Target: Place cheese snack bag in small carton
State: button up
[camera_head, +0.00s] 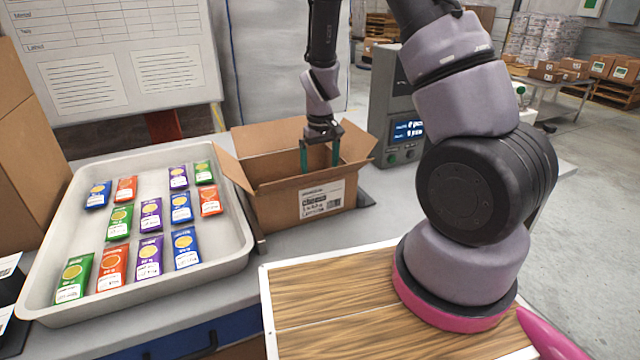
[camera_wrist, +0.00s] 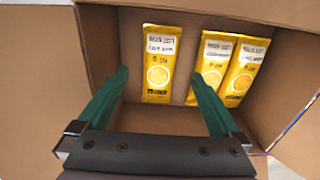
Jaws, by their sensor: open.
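The small carton (camera_head: 300,210) stands open on the counter, flaps spread, with a white label on its front. My gripper (camera_head: 320,158) points down into its mouth, fingers apart and empty. In the wrist view, my gripper (camera_wrist: 160,100) shows two green fingers spread above the carton floor. Several yellow bags lie flat there: one on the left (camera_wrist: 160,65) stands apart from a middle one (camera_wrist: 212,65) and a right one (camera_wrist: 244,70), which lie close together. Each has a round yellow-orange picture. Whether they are cheese snack bags cannot be told. The carton's front wall hides them in the head view.
A grey-white tray (camera_head: 205,270) left of the carton holds several blue, orange, green and purple bags; I see no yellow one there. A weigher with a lit display (camera_head: 407,130) stands right of the carton. A wooden board (camera_head: 340,300) lies in front.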

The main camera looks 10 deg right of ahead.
jog(key=s+d+r+m+t+y, duration=0.1)
jog(key=s+d+r+m+t, duration=0.15)
jog(key=r, duration=1.05)
jog(key=s+d+r+m+t+y, duration=0.1)
jog(key=s+r, duration=0.3)
jog(key=r, duration=0.8)
jog(key=s+d+r+m+t, duration=0.2)
jog(key=s+r+m+t, duration=0.1)
jog(key=s+r, duration=0.8)
jog(key=s, duration=0.2)
jog(key=shift+s+d+t, duration=0.15)
jog(key=shift+s+t, duration=0.2)
